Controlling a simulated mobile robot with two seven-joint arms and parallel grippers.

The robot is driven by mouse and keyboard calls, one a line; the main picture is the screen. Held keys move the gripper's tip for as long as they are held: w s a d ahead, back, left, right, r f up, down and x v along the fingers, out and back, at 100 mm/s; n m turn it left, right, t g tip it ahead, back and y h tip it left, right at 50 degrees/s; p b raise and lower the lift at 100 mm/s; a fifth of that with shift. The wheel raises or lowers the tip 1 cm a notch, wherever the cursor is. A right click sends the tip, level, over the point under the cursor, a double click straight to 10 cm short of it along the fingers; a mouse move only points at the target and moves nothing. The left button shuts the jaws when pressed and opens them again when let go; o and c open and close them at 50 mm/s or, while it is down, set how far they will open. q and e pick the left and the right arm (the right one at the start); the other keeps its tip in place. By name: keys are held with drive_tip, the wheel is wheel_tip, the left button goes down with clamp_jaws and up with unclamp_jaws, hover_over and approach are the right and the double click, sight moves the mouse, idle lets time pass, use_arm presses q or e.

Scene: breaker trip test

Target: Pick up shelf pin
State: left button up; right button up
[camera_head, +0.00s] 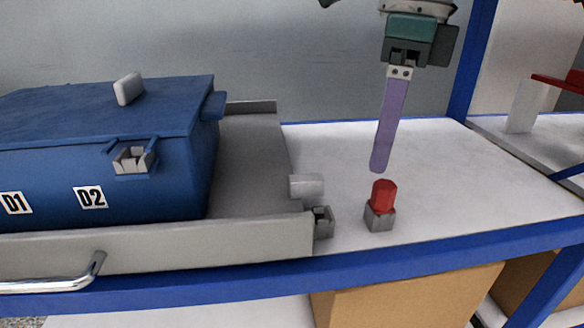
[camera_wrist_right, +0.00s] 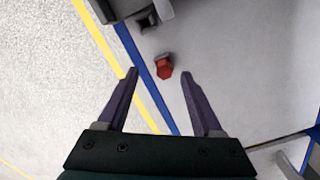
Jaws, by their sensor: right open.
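The shelf pin (camera_head: 383,195) appears to be the red faceted peg standing upright in a small grey block (camera_head: 379,219) on the white shelf. In the right wrist view the red pin (camera_wrist_right: 164,69) shows beyond and between the fingertips. My right gripper (camera_head: 379,166) points down above the pin, its purple fingertips apart from it. In the right wrist view my right gripper (camera_wrist_right: 160,75) has its two fingers spread with nothing between them. In the head view one finger hides the other. My left gripper is not in view.
A blue box (camera_head: 165,105) labelled D1 and D2 sits in a grey tray (camera_head: 255,165) left of the pin. A grey bracket (camera_head: 322,222) juts from the tray near the pin. The blue shelf edge (camera_head: 440,245) runs in front. White shelf surface (camera_head: 480,175) is clear to the right.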

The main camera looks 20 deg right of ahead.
sight(387, 184)
drive_tip(key=shift+s+d+f+h+b, duration=0.2)
drive_tip(key=shift+d+f+h+b, duration=0.3)
drive_tip(key=shift+d+f, duration=0.45)
drive_tip(key=f+b, duration=0.1)
drive_tip(key=f, duration=0.1)
drive_tip(key=f+b, duration=0.1)
drive_tip(key=f, duration=0.1)
drive_tip(key=shift+a+f+b, duration=0.2)
drive_tip(key=shift+f+b, duration=0.05)
drive_tip(key=shift+b, duration=0.1)
drive_tip(key=shift+f, duration=0.4)
drive_tip(key=shift+c, duration=0.3)
clamp_jaws()
